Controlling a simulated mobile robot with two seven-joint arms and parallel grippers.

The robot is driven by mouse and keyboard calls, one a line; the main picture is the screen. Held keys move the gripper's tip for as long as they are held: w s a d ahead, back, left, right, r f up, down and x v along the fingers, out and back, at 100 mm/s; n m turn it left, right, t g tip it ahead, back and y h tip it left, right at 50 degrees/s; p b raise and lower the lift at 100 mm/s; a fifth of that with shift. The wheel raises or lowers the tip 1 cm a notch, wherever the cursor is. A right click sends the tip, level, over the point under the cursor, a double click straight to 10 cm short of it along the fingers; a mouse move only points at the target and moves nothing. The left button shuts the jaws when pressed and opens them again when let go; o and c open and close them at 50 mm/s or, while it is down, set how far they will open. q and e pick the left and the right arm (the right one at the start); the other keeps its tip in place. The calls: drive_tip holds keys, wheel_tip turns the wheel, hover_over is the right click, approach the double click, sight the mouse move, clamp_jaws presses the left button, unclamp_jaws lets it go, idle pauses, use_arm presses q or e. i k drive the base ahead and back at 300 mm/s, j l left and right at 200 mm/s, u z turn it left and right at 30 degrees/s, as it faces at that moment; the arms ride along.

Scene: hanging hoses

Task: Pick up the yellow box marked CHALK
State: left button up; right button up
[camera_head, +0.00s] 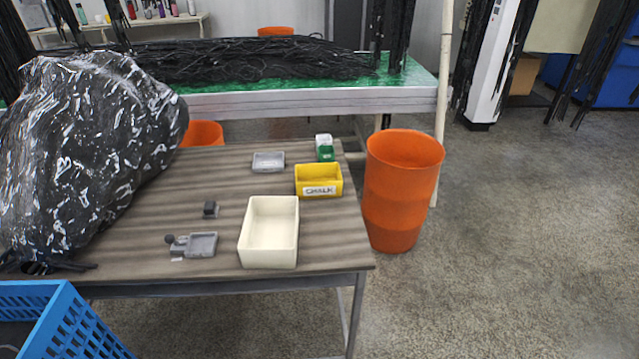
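The yellow box (303,187) is open-topped and has a white label reading CHALK on its front side. It stands upright near the right edge of the wooden table (340,254), behind and to the right of a cream open box. Nothing touches it from above. Neither of my grippers shows in the head view.
An orange bin (401,190) stands right of the table; a blue crate (75,330) is front left.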

sight(317, 174)
drive_tip(key=i+l+u, duration=0.25)
drive_tip(key=l+u, duration=0.2)
drive_tip(key=l, duration=0.2)
drive_tip(key=i+l+u, duration=0.1)
drive_tip(key=l+u, duration=0.35)
drive_tip(key=l, duration=0.25)
drive_tip(key=l+u, duration=0.45)
drive_tip(key=l, duration=0.25)
drive_tip(key=k+l+u, duration=0.1)
drive_tip(key=l+u, duration=0.35)
drive_tip(key=l, duration=0.3)
